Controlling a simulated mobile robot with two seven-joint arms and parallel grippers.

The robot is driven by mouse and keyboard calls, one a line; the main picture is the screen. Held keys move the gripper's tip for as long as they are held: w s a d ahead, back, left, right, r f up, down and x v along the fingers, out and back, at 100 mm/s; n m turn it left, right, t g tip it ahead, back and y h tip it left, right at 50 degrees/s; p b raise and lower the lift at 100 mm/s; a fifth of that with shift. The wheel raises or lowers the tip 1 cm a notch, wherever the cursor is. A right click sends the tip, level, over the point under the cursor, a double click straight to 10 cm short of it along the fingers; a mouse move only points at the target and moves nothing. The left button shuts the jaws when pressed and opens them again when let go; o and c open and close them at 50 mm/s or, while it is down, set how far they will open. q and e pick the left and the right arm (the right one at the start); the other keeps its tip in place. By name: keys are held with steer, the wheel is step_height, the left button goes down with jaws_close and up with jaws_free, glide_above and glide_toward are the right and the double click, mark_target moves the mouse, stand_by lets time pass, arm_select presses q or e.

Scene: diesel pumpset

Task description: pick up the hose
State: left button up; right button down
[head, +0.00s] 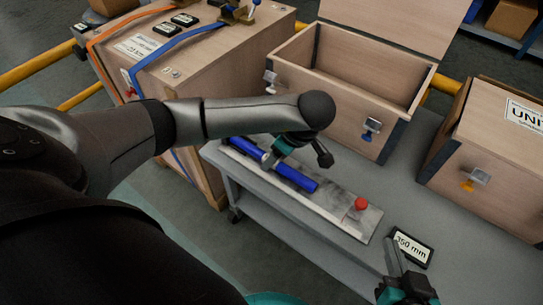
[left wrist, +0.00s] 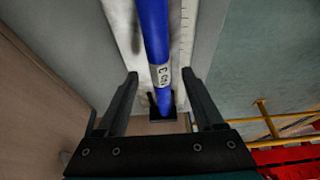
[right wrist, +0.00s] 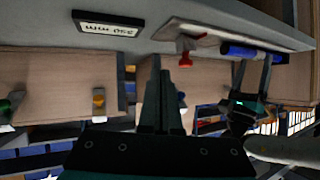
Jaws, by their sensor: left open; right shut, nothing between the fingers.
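The blue hose (head: 298,180) lies along a pale board with a ruled edge (head: 330,208) on the grey bench. My left gripper (head: 296,158) is over its middle. In the left wrist view, the hose (left wrist: 154,35) with a white label (left wrist: 160,75) runs between the two open fingers (left wrist: 159,77). I cannot tell whether they touch it. In the right wrist view, the hose (right wrist: 250,52) shows beside my left gripper (right wrist: 253,75). My right gripper (head: 394,245) is shut and empty near the bench front, away from the hose.
A red knob (head: 361,204) stands on the board's right end. A "350 mm" plate (head: 411,246) lies beside my right gripper. An open wooden box (head: 330,105) and a closed crate (head: 500,160) stand behind. A strapped crate (head: 215,75) is at left.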

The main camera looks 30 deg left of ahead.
arm_select(q)
steer(key=shift+a+f, duration=0.2)
steer(key=shift+f, duration=0.3)
arm_select(e)
steer(key=shift+a+r+t+y, duration=0.15)
steer(key=shift+a+t+y, duration=0.15)
steer(key=shift+a+t, duration=0.25)
arm_select(q)
steer(key=shift+a+f+b, duration=0.1)
steer(key=shift+f+b, duration=0.1)
steer(key=shift+b, duration=0.15)
arm_select(e)
steer(key=shift+w+a+r+t, duration=0.1)
steer(key=shift+a+r+t, duration=0.05)
steer(key=shift+r+t, duration=0.1)
arm_select(q)
steer(key=shift+c, duration=0.2)
jaws_close()
